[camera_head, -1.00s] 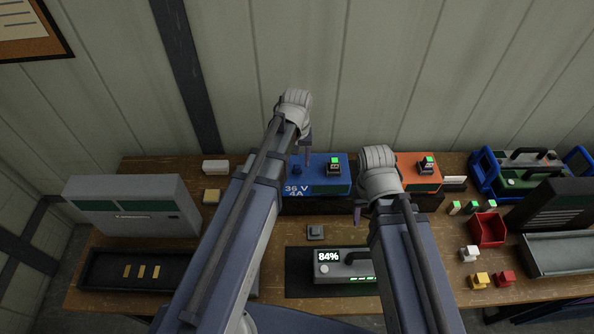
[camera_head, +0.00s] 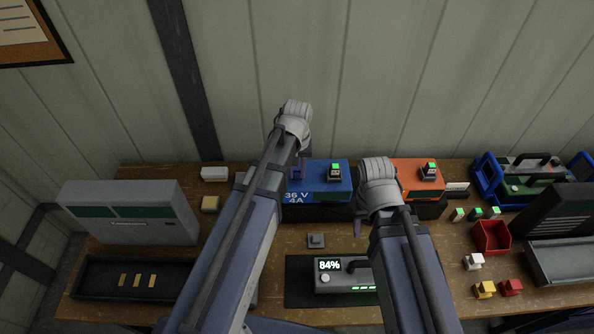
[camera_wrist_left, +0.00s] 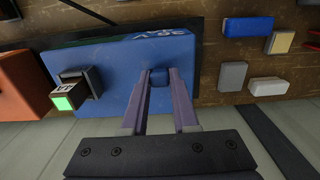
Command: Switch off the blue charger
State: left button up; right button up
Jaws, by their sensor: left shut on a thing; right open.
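The blue charger (camera_head: 326,190), marked "36 V 4A", stands at the back of the bench. A black switch block with a lit green face (camera_head: 335,171) sits on its top right and shows in the left wrist view (camera_wrist_left: 62,103). My left gripper (camera_head: 298,172) is over the charger's top left. In the left wrist view, my left gripper (camera_wrist_left: 160,75) is shut on a small blue knob (camera_wrist_left: 160,78) on the charger (camera_wrist_left: 112,70). My right gripper (camera_head: 360,226) is open and empty, in front of the orange charger.
An orange charger (camera_head: 415,176) with a similar green-lit block stands to the right. A grey battery reading 84% (camera_head: 340,280) lies on a dark mat in front. A red bin (camera_head: 491,237) and several small blocks are at right. A grey case (camera_head: 130,213) is at left.

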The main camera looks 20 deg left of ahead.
pick_arm(q)
grip_shut()
jog(key=shift+s, duration=0.2)
jog(key=shift+s+f+t, duration=0.1)
jog(key=shift+s+t, duration=0.05)
jog(key=shift+t, duration=0.45)
jog(key=o, duration=0.9)
grip_release()
jog(key=shift+c, duration=0.2)
